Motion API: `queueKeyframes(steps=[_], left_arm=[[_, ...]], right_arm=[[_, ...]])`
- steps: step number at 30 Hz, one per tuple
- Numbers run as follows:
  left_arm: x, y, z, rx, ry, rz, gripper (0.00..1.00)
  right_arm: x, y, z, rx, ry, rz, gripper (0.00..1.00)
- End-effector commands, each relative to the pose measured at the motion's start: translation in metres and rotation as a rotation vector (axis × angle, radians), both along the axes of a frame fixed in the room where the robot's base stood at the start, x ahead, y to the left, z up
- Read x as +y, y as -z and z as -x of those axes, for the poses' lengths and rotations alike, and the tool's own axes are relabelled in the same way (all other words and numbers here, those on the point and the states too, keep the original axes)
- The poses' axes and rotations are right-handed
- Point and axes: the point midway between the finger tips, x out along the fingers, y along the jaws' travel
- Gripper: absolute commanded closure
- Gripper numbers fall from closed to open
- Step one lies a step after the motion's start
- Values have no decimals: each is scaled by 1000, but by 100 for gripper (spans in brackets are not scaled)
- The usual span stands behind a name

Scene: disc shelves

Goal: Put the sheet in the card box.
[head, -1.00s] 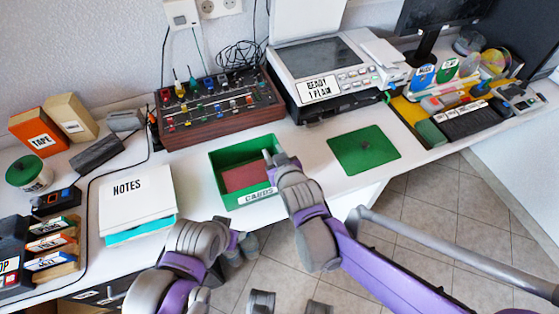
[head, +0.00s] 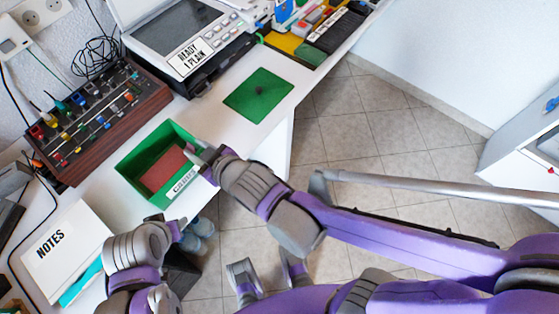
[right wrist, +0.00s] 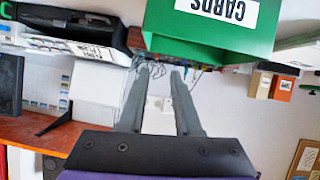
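The green card box (head: 133,168), labelled CARDS, stands open at the table's front edge. A flat reddish-brown piece (head: 163,170) lies inside it; I cannot tell whether it is the sheet. No loose sheet shows clearly elsewhere. My right gripper (head: 197,152) is at the right side of the box, close to its rim; touching or not is unclear. In the right wrist view its two fingers (right wrist: 160,72) are apart with nothing between them, and the box's labelled side (right wrist: 215,35) is beside them. My left gripper (head: 178,230) is low, near the table's front edge; its fingers are unclear.
A green lid-like plate (head: 250,100) with a dark knob lies right of the box. Behind stand the scanner-printer (head: 193,57), reading READY 1 PLAIN, and a mixer panel (head: 105,120). A NOTES stack (head: 65,250) lies at left.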

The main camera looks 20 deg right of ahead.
Motion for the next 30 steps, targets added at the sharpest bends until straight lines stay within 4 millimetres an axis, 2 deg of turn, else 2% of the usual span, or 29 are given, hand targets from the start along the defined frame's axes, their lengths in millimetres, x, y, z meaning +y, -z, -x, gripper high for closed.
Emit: queueKeyframes(steps=[2, 4, 5, 7, 9, 12, 15, 18, 20, 30], left_arm=[[0, 0, 0, 0, 0, 0, 50], [0, 0, 0, 0, 0, 0, 50], [0, 0, 0, 0, 0, 0, 50], [0, 0, 0, 0, 0, 0, 50], [0, 0, 0, 0, 0, 0, 50], [0, 0, 0, 0, 0, 0, 50], [0, 0, 0, 0, 0, 0, 50], [0, 0, 0, 0, 0, 0, 50], [0, 0, 0, 0, 0, 0, 50], [0, 0, 0, 0, 0, 0, 50]], right_arm=[[-10, 2, 0, 17, 19, 7, 68], [-36, 9, 1, 67, 72, 29, 68], [-53, 13, 3, 100, 105, 40, 68], [-99, 25, 14, 200, 201, 70, 68], [-146, 37, 34, 317, 306, 94, 68], [-198, 52, 71, 471, 437, 109, 68], [-229, 62, 105, 593, 533, 108, 68], [-244, 67, 126, 666, 585, 103, 68], [-247, 69, 132, 686, 598, 102, 68], [-247, 69, 134, 693, 599, 101, 68]])
